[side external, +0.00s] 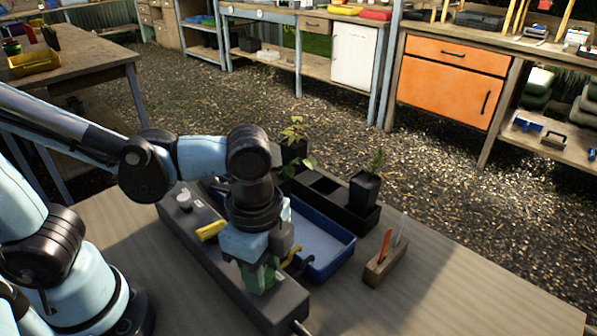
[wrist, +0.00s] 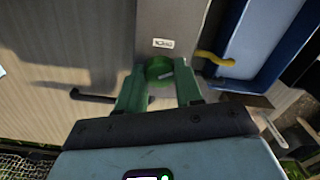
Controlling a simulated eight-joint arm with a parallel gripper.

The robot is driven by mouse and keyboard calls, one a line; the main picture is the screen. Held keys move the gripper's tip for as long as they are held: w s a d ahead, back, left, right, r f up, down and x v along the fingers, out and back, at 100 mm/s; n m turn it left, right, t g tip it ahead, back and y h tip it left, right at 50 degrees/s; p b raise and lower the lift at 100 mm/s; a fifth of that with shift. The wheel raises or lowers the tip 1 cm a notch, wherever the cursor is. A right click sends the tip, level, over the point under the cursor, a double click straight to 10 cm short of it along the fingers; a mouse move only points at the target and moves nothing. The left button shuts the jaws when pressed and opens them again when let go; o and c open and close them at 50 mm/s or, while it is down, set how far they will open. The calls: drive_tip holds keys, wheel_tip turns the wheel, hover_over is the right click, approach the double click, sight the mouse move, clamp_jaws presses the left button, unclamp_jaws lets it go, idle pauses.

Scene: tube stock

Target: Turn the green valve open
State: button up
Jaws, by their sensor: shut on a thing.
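The green valve (wrist: 159,70) is a round green knob on a long grey box (side external: 186,238) on the table. It shows between my gripper's fingers in the wrist view. My gripper (wrist: 160,88) points down over the near end of the box and is shut on the green valve, with a green finger on each side of it. In the side external view, my gripper (side external: 258,276) hides most of the valve. How far the valve is turned cannot be told.
A yellow handle (side external: 211,230) and a white knob (side external: 184,201) stand farther along the box. A blue tray (side external: 335,262) lies right of it, with a yellow spout (wrist: 214,58) over it. Potted plants (side external: 366,187) and a wooden holder (side external: 386,264) stand nearby. The table's front right is clear.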

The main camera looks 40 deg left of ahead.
drive_tip(key=n, duration=0.6)
drive_tip(key=shift+n, duration=0.3)
drive_tip(key=n, duration=0.5)
drive_tip(key=shift+n, duration=0.3)
drive_tip(key=o, duration=1)
drive_tip(key=shift+o, duration=0.2)
drive_tip(key=shift+r, duration=0.1)
wheel_tip(320, 180, up, 12)
idle(0.3)
